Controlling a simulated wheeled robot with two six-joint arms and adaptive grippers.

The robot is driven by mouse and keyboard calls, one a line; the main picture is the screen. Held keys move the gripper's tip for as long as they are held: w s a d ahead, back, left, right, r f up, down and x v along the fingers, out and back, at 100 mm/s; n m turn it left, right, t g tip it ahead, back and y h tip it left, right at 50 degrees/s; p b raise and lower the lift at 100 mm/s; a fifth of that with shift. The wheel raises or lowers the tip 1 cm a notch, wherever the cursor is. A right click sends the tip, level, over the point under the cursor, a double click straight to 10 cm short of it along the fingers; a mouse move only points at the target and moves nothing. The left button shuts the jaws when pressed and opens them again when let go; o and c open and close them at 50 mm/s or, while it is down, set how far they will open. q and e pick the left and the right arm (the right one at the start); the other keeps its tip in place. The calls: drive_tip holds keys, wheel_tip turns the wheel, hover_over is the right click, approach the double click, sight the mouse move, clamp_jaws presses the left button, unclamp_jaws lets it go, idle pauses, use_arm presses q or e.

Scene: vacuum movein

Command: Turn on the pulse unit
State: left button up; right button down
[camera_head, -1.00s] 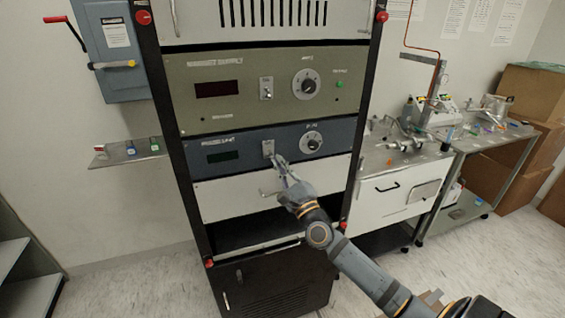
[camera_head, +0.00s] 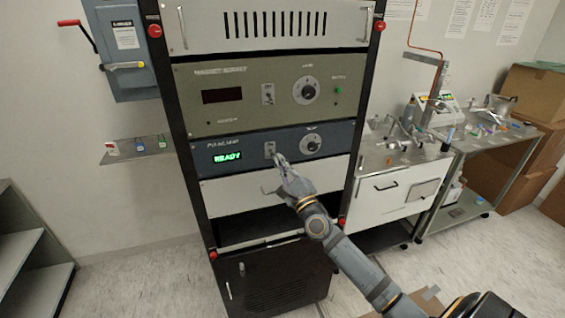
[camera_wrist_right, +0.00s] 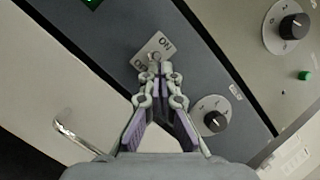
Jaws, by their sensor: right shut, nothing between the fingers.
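The pulse unit (camera_head: 240,143) is the blue-grey panel in the rack, below the olive magnet supply panel. Its display (camera_head: 227,157) is lit green and reads READY. Its toggle switch (camera_head: 270,148) sits on a small light plate marked ON and OFF; the plate (camera_wrist_right: 152,50) also shows in the right wrist view. A round knob (camera_head: 311,143) is to its right. My right gripper (camera_head: 277,158) is shut and empty, its fingertips (camera_wrist_right: 160,68) at the switch's lower edge. They partly cover the plate, and I cannot tell whether they touch the lever. My left gripper is not in view.
The magnet supply (camera_head: 230,72) above has a dark display, its own switch (camera_head: 267,93) and a knob. A white drawer front with a handle (camera_head: 225,196) is just below the pulse unit. A steel bench (camera_head: 400,160) with equipment stands to the right.

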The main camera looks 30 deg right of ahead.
drive_tip(key=shift+r, duration=0.4)
drive_tip(key=shift+s+f, duration=0.1)
drive_tip(key=shift+s, duration=0.1)
drive_tip(key=v, duration=1.2)
